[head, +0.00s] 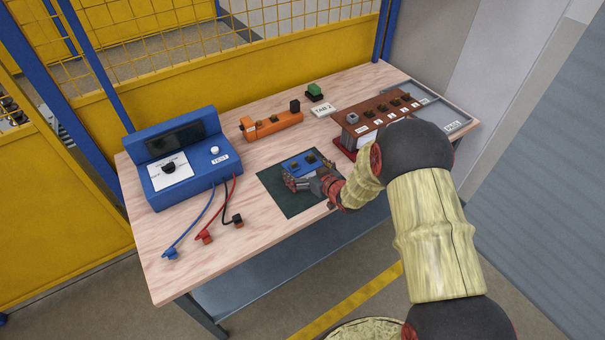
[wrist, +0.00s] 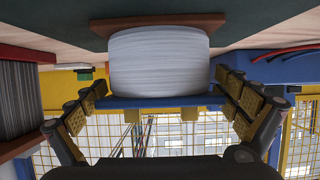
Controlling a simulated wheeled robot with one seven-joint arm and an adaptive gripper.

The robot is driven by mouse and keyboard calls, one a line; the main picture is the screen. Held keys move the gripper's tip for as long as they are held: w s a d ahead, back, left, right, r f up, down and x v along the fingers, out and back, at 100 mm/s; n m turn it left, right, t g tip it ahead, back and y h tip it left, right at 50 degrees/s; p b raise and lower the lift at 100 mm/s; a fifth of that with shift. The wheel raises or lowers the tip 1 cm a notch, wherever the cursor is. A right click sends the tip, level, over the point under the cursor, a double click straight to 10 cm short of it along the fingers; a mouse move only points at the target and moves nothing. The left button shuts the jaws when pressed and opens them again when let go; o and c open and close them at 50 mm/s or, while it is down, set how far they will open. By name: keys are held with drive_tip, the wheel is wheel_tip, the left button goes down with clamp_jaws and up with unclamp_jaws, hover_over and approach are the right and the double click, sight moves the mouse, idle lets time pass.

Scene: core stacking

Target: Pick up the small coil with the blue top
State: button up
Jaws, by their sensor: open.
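The small coil with the blue top (head: 296,161) stands on a dark green mat near the table's front edge in the head view. In the wrist view, which looks upside down, its pale winding (wrist: 160,62) sits between a brown base plate and the blue top plate (wrist: 150,102). My gripper (head: 309,183) is at the near side of the coil and partly hides it. In the wrist view my open gripper (wrist: 163,90) has one finger on each side of the coil. Gaps show beside the winding; I cannot tell how deep the fingers reach around it.
A larger coil with a brown top (head: 376,112) stands to the right; its winding (wrist: 18,100) shows in the wrist view. A blue tester (head: 182,165) with leads is left. An orange tool (head: 270,125), green block (head: 314,91) and grey tray (head: 432,101) lie behind and right.

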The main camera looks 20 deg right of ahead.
drive_tip(key=shift+w, duration=0.2)
drive_tip(key=shift+c, duration=0.9)
drive_tip(key=c, duration=1.5)
drive_tip(key=shift+w+r, duration=0.1)
drive_tip(key=shift+c, duration=0.3)
drive_tip(key=shift+r, duration=0.1)
